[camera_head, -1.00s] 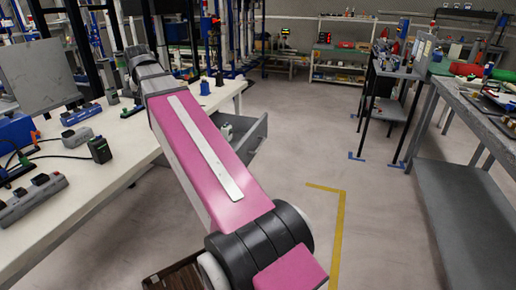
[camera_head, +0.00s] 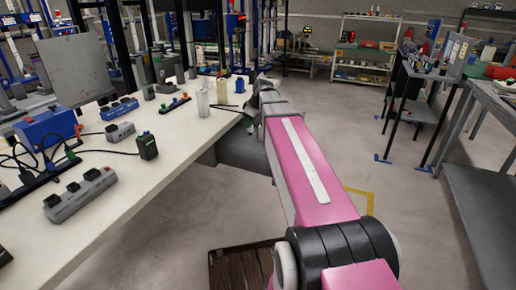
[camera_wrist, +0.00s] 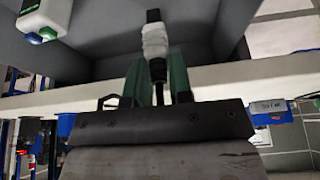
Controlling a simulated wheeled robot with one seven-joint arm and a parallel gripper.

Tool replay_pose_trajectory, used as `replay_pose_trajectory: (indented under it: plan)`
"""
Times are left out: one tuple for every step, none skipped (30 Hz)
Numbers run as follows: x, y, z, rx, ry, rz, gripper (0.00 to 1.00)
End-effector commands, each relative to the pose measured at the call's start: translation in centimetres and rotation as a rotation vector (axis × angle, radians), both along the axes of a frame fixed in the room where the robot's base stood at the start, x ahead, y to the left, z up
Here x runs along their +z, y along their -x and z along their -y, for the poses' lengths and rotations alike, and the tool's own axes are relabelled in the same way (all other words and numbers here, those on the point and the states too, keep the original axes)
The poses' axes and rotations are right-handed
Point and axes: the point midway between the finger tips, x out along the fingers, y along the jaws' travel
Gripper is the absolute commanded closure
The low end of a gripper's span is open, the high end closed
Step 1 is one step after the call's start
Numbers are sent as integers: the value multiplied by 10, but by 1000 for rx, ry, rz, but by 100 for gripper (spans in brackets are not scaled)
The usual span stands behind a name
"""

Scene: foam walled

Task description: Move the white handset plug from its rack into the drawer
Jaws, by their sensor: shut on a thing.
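My gripper (camera_wrist: 157,72) is shut on the white handset plug (camera_wrist: 155,40), seen in the wrist view. The plug has a ribbed white body with black ends and stands out beyond the green fingers. Grey walls and floor of the drawer (camera_wrist: 100,22) lie behind the plug. I cannot tell how far the plug is from the drawer floor. In the head view the open grey drawer (camera_head: 240,152) juts from the table's right side, partly hidden by my arm.
A white block with a green patch (camera_wrist: 42,22) is in the drawer, left in the wrist view. The white table (camera_head: 150,185) carries power strips, a black adapter (camera_head: 146,146) and a low strip of coloured plugs (camera_head: 174,104).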

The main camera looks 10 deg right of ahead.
Motion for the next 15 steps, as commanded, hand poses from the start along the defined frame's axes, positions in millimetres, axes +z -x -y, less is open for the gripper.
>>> replay_pose_trajectory:
  plan:
    - [-4, -2, 0, 22, -1, -1, 100]
    - [-6, -2, 0, 34, 1, -1, 100]
    - [-9, -2, 0, 43, 1, -1, 100]
    - [-11, -2, 0, 48, 0, -1, 100]
    - [-13, -2, 0, 51, 1, -1, 100]
    - [-17, -2, 0, 53, 1, -1, 100]
    - [-20, -2, 0, 53, 1, 0, 100]
    - [-24, -1, 0, 53, 1, 0, 100]
    - [-29, -1, 0, 53, 2, -1, 100]
    - [-34, -1, 0, 52, 1, -2, 100]
    - [-39, -1, 0, 52, 2, -2, 100]
    - [-46, -1, 0, 51, 1, -1, 100]
    - [-50, -1, 0, 51, 1, -1, 100]
    - [-55, -1, 0, 51, 1, -1, 100]
    - [-60, -1, 0, 51, 2, -2, 100]
